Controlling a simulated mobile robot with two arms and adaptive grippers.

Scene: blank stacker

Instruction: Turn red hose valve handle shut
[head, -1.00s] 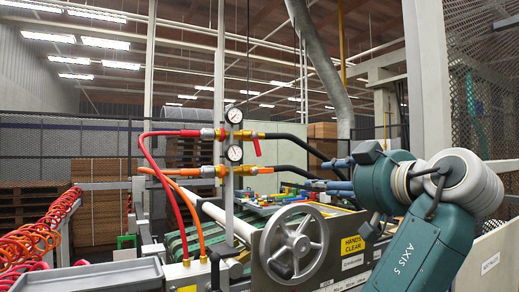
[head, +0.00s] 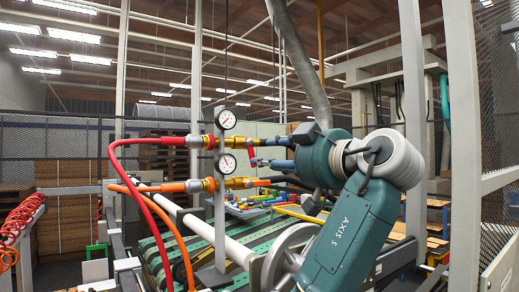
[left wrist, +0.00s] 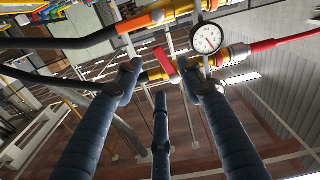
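The red valve handle (head: 252,152) hangs down from the brass valve (head: 241,139) on the upper, red hose line. In the left wrist view the red handle (left wrist: 167,70) lies between the spread fingertips. My left gripper (head: 258,172) is at the handle's right side in the head view, its blue-wrapped fingers pointing left at it. In the left wrist view my left gripper (left wrist: 168,82) is open, three fingers apart; contact with the handle cannot be told. My right gripper is not in view.
The orange hose valve (head: 240,183) sits just below, with an orange handle. Pressure gauges (head: 227,119) and (left wrist: 207,40) stand close by on the upright post. A handwheel (head: 285,250) is below, partly behind my arm. A mesh fence (head: 497,100) stands at the right.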

